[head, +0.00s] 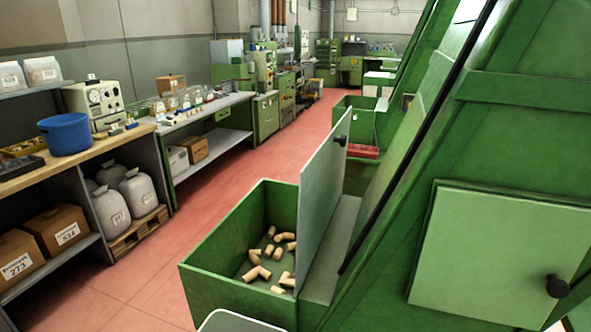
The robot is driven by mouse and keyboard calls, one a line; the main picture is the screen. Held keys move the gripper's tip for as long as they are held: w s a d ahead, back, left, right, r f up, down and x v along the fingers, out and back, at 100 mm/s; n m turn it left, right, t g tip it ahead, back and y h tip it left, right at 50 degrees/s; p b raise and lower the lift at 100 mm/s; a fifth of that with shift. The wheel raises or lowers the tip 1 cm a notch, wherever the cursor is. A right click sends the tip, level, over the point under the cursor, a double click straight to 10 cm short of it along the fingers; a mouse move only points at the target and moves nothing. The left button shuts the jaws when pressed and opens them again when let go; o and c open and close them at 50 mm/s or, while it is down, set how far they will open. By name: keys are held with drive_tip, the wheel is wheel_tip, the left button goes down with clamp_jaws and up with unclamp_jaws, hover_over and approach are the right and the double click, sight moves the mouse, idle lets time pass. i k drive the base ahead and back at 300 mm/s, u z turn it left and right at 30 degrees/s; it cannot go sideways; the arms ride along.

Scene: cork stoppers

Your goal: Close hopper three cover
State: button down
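A green hopper (220,255) stands open at the bottom centre of the head view, with several cork stoppers (258,273) loose on its floor. Its grey cover (320,200) stands up, nearly upright, along the hopper's right side. A black knob (341,141) sticks out near the cover's upper right edge. I see no number on this hopper, so I cannot tell whether it is hopper three. My gripper is not in view.
A light green panel (490,250) with a black knob (557,287) lies against the green machine at right. Another green bin (352,104) and a red tray (363,152) are farther back. Workbenches line the left. The red floor (235,160) between is clear.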

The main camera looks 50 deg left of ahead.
sight(321, 179)
drive_tip(key=k, duration=0.8)
drive_tip(key=u, duration=1.25)
drive_tip(key=i, duration=0.4)
